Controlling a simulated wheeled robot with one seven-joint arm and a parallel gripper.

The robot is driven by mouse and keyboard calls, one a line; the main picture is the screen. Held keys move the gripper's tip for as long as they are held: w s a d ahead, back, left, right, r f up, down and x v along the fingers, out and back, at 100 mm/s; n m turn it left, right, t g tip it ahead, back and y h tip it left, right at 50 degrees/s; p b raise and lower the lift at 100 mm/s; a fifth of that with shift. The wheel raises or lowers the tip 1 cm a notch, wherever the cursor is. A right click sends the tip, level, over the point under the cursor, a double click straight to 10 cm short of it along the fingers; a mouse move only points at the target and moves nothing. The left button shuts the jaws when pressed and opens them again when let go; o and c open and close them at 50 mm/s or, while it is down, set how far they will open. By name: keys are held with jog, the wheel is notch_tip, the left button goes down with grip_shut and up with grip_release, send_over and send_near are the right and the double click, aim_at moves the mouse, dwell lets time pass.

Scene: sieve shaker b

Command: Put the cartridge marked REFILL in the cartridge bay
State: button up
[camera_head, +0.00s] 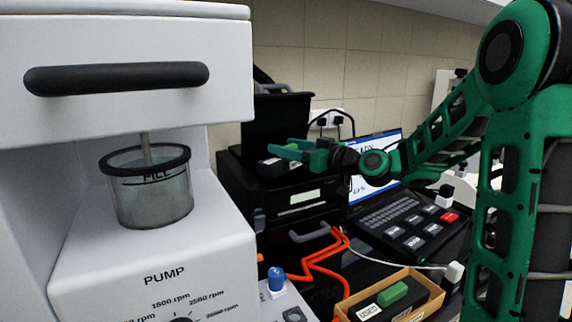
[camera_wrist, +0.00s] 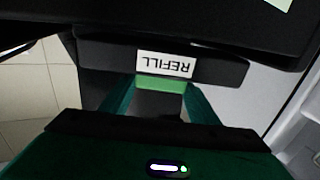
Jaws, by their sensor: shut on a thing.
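The REFILL cartridge (camera_wrist: 215,72) is a black bar with a white label, upside down in the wrist view, and a green tab. My gripper (camera_wrist: 160,88) is shut on that green tab. In the head view my gripper (camera_head: 290,150) holds the cartridge (camera_head: 268,166) at the top of a black machine (camera_head: 290,195) with a raised lid (camera_head: 273,120). The cartridge bay itself is largely hidden behind the cartridge and gripper. I cannot tell whether the cartridge is seated or held just above it.
A wooden tray (camera_head: 430,312) at lower right holds a black cartridge labelled USED (camera_head: 372,310) with a green tab. A white pump unit (camera_head: 150,265) with a glass beaker fills the left. A keypad (camera_head: 410,222), screen and orange cable (camera_head: 330,250) lie right of the machine.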

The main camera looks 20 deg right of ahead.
jog(key=shift+w+d+f, duration=0.2)
jog(key=shift+w+f, duration=0.05)
jog(key=shift+w, duration=0.15)
jog(key=shift+f, duration=2)
jog(key=shift+f, duration=0.45)
